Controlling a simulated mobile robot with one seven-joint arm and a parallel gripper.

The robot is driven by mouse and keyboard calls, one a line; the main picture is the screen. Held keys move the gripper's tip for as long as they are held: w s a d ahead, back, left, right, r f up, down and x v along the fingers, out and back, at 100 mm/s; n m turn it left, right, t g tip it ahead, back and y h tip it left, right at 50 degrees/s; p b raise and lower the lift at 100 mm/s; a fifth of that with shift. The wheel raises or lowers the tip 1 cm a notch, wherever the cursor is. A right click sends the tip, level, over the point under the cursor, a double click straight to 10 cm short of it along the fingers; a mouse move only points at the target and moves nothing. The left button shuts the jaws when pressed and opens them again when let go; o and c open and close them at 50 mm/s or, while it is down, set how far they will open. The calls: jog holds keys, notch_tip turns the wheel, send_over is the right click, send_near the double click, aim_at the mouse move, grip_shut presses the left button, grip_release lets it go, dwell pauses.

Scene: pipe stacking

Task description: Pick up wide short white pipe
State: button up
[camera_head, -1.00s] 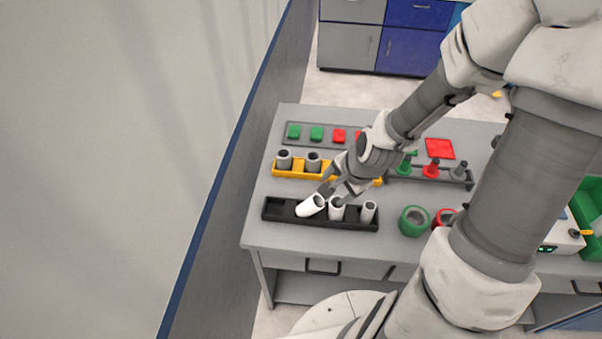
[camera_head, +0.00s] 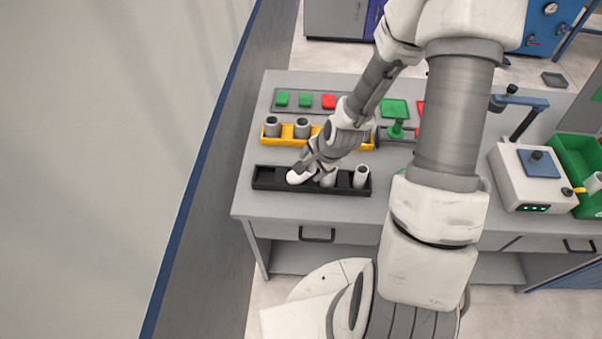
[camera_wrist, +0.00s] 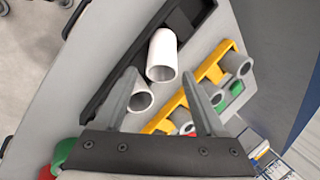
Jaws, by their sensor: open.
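The white pipe (camera_head: 297,178) leans tilted in the black tray (camera_head: 264,187), toward its left part. In the wrist view the white pipe (camera_wrist: 161,58) lies with its open end toward my gripper. My gripper (camera_head: 308,168) is over the tray at this pipe, and its fingers partly hide it. In the wrist view my gripper (camera_wrist: 159,74) is open, with the pipe's near end between the fingertips. Contact cannot be told. A greyer pipe (camera_head: 328,178) stands just right of it, close to one finger in the wrist view (camera_wrist: 140,98).
Another light pipe (camera_head: 361,177) stands at the tray's right end. A yellow tray (camera_head: 287,142) with grey pipes (camera_head: 272,127) lies behind. Green and red squares (camera_head: 305,100) are at the back. A grey-white device (camera_head: 530,185) and green bin (camera_head: 567,152) are at right.

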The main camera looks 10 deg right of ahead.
jog(key=shift+w+x, duration=0.2)
jog(key=shift+x, duration=2.55)
jog(key=c, duration=1.1)
